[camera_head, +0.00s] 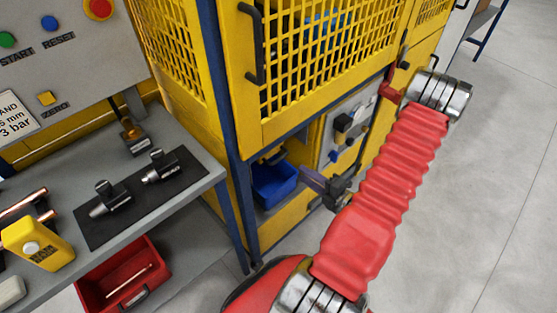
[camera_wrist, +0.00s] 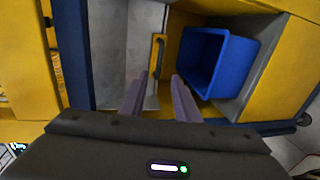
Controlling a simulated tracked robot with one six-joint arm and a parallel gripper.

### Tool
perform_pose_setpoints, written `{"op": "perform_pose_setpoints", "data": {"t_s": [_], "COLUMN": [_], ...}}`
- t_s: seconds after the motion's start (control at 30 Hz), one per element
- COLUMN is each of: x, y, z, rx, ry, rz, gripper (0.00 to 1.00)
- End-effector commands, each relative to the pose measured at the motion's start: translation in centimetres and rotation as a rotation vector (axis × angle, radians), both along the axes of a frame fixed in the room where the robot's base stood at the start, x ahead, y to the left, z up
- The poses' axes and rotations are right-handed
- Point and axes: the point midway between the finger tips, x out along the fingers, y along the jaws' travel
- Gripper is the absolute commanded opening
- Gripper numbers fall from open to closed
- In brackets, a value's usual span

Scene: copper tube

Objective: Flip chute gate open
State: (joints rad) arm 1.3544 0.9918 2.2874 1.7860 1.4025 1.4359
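The chute gate looks to be the grey metal panel (camera_wrist: 140,45) in the wrist view, with a yellow handle (camera_wrist: 157,55) along its right side. My gripper (camera_wrist: 157,80) is open, its two fingers apart. In the picture the handle's lower end lies between the fingertips. I cannot tell how near they are in depth; nothing is visibly gripped. In the head view my gripper (camera_head: 312,180) reaches into the low opening of the yellow machine (camera_head: 290,225). I cannot make out the gate there.
A blue bin (camera_head: 273,184) sits in the opening; it is right of the handle in the wrist view (camera_wrist: 222,60). A dark blue post (camera_head: 220,130) stands left of the opening. A grey bench (camera_head: 185,205) with tools is further left. Open floor (camera_head: 500,160) lies right.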

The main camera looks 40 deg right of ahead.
Motion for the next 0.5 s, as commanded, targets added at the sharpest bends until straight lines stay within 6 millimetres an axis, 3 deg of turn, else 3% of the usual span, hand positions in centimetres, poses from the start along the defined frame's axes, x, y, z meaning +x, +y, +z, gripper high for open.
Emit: {"op": "perform_pose_setpoints", "data": {"t_s": [0.27,0.5], "x": [0.7,2.8], "y": [0.1,0.2], "z": [-0.1,-0.6], "rx": [-0.001,-0.002], "ry": [0.0,0.0], "rz": [0.003,0.005], "gripper": [0.29,0.29]}}
